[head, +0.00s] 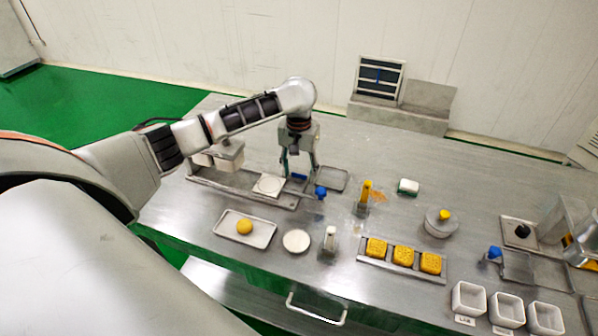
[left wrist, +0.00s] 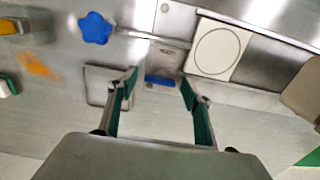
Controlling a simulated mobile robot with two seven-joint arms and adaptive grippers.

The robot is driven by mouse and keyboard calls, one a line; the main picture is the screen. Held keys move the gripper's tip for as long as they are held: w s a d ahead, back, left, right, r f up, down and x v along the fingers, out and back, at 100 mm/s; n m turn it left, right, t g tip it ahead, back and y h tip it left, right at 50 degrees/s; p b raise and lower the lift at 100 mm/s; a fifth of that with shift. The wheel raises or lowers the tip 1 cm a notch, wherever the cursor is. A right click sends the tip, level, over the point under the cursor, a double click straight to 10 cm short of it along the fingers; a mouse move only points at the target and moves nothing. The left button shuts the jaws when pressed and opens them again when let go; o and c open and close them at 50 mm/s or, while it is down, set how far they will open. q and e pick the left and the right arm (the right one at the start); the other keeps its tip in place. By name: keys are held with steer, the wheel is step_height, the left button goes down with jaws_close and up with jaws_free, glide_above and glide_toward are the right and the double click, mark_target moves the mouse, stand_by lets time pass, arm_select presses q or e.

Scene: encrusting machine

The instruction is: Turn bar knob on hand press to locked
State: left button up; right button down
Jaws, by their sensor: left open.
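The hand press (head: 240,190) lies along the back left of the steel table, with a white square plate marked with a circle (left wrist: 217,50). Its blue bar knob (head: 299,177) sits at the press's right end. In the left wrist view the blue bar (left wrist: 160,81) lies crosswise beside a small label. My left gripper (head: 300,170) points down over the bar. Its green-padded fingers (left wrist: 158,76) are spread, with the bar showing between the tips; contact is not visible. A blue star knob (left wrist: 95,28) stands nearby. My right gripper is not in view.
A yellow-handled tool (head: 366,192) and a white-and-green block (head: 408,187) stand to the right. In front are a tray (head: 223,232) with a yellow ball, a white disc (head: 296,241) and a rack of yellow moulded pieces (head: 403,254). White bins (head: 507,311) stand front right.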

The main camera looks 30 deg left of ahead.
arm_select(q)
steer(key=c, duration=1.1)
steer(key=shift+m, duration=0.4)
steer(key=m, duration=0.3)
steer(key=shift+m, duration=0.3)
steer(key=m, duration=0.4)
steer(key=shift+m, duration=0.3)
steer(key=m, duration=0.4)
steer(key=shift+m, duration=2.5)
